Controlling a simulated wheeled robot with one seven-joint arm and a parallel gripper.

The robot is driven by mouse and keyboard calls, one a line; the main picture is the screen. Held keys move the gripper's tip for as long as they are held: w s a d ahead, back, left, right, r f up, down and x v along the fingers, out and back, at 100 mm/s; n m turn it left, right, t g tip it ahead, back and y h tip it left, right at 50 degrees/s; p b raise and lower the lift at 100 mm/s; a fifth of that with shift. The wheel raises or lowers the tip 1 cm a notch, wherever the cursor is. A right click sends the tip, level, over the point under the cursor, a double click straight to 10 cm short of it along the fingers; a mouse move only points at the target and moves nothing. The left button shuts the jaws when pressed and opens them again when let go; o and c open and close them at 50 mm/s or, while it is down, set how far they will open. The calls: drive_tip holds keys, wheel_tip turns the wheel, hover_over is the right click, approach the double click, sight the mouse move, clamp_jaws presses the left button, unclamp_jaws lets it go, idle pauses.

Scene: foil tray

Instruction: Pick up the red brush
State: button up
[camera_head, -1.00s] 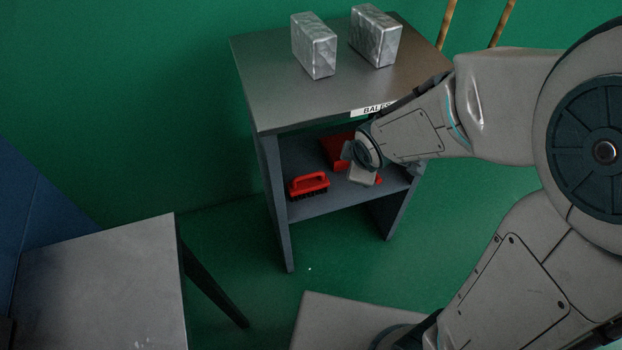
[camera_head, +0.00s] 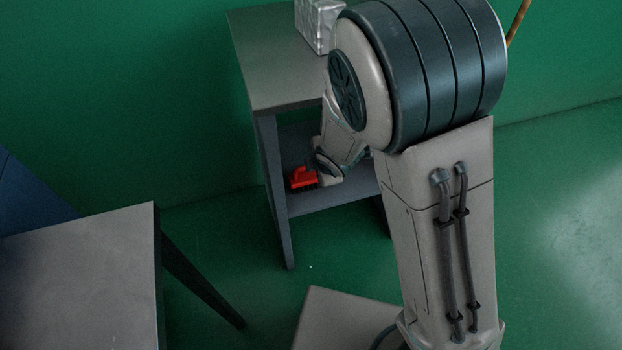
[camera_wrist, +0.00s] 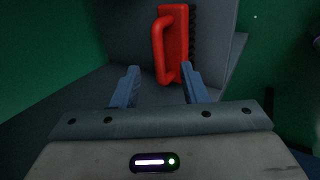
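The red brush (camera_head: 302,178) lies on the lower shelf (camera_head: 335,199) of the grey stand, near its left side. It has a red handle and dark bristles. In the wrist view the brush (camera_wrist: 180,45) is just beyond my gripper (camera_wrist: 160,83), with its handle toward the left. The two fingers are apart with nothing held between them; the near end of the brush is close to the right fingertip. I cannot tell whether they touch. In the head view my arm hides the fingers and the right part of the shelf.
The stand's top (camera_head: 275,70) is above the shelf, and its left side panel (camera_head: 273,190) is close to the brush. A silver block (camera_head: 313,27) stands on the top. A grey table (camera_head: 80,280) is at the lower left.

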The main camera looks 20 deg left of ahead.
drive_tip(key=b, duration=0.1)
hover_over(315, 177)
drive_tip(key=shift+f, duration=2.35)
clamp_jaws()
